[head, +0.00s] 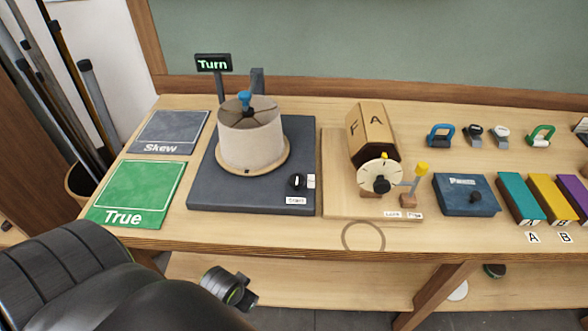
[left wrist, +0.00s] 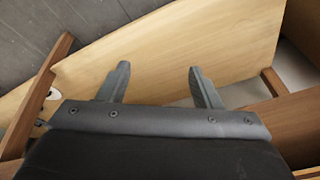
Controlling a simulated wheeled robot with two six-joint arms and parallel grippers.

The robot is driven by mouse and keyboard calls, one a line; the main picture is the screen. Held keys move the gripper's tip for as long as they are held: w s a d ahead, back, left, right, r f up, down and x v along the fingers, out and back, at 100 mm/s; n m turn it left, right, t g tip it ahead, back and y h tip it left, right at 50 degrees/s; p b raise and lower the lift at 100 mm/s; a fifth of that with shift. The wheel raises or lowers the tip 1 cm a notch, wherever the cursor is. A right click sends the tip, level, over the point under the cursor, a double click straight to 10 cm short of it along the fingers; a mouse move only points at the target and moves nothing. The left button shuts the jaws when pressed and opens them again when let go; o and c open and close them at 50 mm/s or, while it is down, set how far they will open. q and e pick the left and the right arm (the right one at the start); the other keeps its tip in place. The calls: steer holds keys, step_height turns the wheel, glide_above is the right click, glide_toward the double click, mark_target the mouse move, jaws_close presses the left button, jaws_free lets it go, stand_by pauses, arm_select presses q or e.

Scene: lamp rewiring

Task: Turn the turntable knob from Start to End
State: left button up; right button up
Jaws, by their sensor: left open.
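The turntable (head: 215,190) is a dark grey square base on the bench with a beige drum-shaped lampshade (head: 252,146) on a wooden disc. Its small black knob (head: 297,181) sits at the base's front right corner, with a white "Start" label just below it and another pale label to its right. A sign reading "Turn" (head: 213,64) stands behind. My left gripper shows in the left wrist view (left wrist: 158,85) with its two fingers apart and nothing between them. It is away from the knob, which that view does not show. My right gripper is in neither view.
Left of the turntable lie a grey "Skew" mat (head: 170,133) and a green "True" mat (head: 138,188). To its right stand a wooden board with a dial (head: 380,177), a blue box (head: 463,195) and coloured blocks. The bench front edge and a lower shelf (head: 300,283) lie nearer.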

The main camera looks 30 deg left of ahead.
arm_select(q)
step_height(320, 180, up, 10)
steer(key=w+p, duration=0.1)
steer(key=p, duration=0.1)
step_height(320, 180, up, 27)
steer(key=m+h+p, duration=0.1)
steer(key=m+h, duration=0.3)
steer(key=m, duration=0.4)
glide_above(297, 178)
steer(key=s+a, duration=0.4)
steer(key=s, duration=0.2)
steer(key=shift+t, duration=0.3)
steer(key=p+x, duration=0.1)
steer(key=x, duration=0.7)
steer(key=p+x, duration=0.1)
steer(key=x, duration=0.8)
steer(key=shift+a+f, duration=0.1)
steer(key=shift+a, duration=0.1)
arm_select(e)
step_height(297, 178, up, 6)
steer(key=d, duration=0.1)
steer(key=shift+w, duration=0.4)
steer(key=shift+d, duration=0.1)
